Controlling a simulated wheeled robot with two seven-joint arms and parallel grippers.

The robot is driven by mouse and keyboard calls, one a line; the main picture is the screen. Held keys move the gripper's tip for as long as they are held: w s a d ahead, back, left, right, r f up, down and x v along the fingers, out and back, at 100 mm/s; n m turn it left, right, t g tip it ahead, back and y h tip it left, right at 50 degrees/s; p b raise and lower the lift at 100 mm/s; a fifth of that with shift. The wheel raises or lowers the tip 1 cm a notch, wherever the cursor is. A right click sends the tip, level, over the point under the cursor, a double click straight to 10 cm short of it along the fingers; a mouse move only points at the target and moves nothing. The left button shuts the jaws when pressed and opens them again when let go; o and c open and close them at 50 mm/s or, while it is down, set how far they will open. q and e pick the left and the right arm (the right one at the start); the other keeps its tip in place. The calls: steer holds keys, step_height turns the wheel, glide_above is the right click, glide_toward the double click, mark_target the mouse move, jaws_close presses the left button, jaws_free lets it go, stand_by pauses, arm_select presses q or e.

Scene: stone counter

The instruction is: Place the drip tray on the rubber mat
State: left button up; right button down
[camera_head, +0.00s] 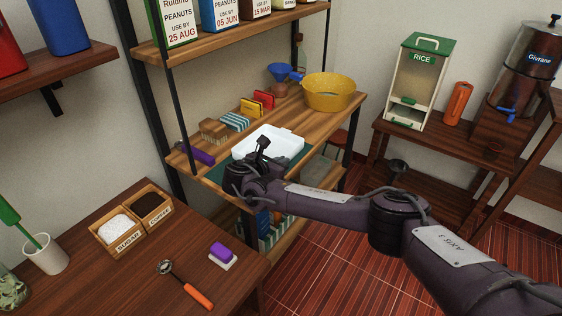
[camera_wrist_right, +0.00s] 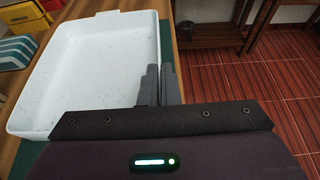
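The drip tray (camera_head: 283,146) is a white, speckled, shallow tray on the middle shelf of the rack. In the right wrist view the drip tray (camera_wrist_right: 95,65) fills the left half. The dark green rubber mat (camera_head: 217,174) shows under and around it; a strip of the mat (camera_wrist_right: 167,45) shows beside the tray's right wall. I cannot tell whether the tray rests on the mat or is slightly above it. My right gripper (camera_head: 263,146) is at the tray's near side. Its fingers (camera_wrist_right: 159,85) are close together around the tray's rim. My left gripper is out of view.
Behind the tray on the wooden shelf stand a yellow pan (camera_head: 328,98), a blue funnel (camera_head: 280,73), a striped item (camera_head: 236,121) and a brown block (camera_head: 213,130). A purple item (camera_head: 196,152) lies at the left. A rack post (camera_head: 174,98) rises near the left end.

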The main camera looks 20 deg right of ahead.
steer(key=c, duration=1.7)
jaws_free()
steer(key=b+v, duration=0.1)
steer(key=v, duration=1.1)
steer(key=shift+r, duration=0.1)
